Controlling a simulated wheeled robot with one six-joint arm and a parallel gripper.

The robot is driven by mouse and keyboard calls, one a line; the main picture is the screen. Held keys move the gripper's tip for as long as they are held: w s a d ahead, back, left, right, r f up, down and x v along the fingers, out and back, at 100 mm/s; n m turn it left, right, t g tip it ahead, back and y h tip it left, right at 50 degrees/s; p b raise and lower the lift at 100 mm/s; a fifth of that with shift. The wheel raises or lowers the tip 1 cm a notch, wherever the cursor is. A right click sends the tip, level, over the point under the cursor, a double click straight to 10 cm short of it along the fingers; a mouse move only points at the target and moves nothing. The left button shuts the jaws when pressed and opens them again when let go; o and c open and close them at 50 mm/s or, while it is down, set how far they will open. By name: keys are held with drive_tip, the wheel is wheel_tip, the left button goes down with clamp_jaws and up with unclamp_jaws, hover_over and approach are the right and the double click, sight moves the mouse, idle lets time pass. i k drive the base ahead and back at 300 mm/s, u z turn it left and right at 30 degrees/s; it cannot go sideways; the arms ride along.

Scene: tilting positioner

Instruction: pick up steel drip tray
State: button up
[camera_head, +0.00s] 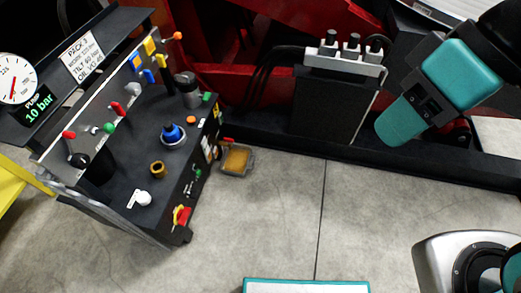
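A small, shallow grey tray (249,172) with a yellow-brown content sits on the concrete floor, against the right foot of the control console. It looks like the steel drip tray. Its left edge is close to the console, and a red piece shows just above it. The floor to its right and front is bare. Teal and black links of my arm show at the upper right, well apart from the tray. I cannot make out any gripper fingers in this view.
The dark console (130,170), with knobs, levers and a gauge (15,80), stands at the left. A black box with a grey connector block (343,62) stands behind, by a dark rail and red machine parts. Concrete floor (270,220) is clear in the middle.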

sight(236, 161)
drive_tip(key=z, duration=0.2)
drive_tip(key=i, duration=0.7)
drive_tip(key=u, duration=0.75)
drive_tip(key=i, duration=0.75)
drive_tip(key=u, duration=0.85)
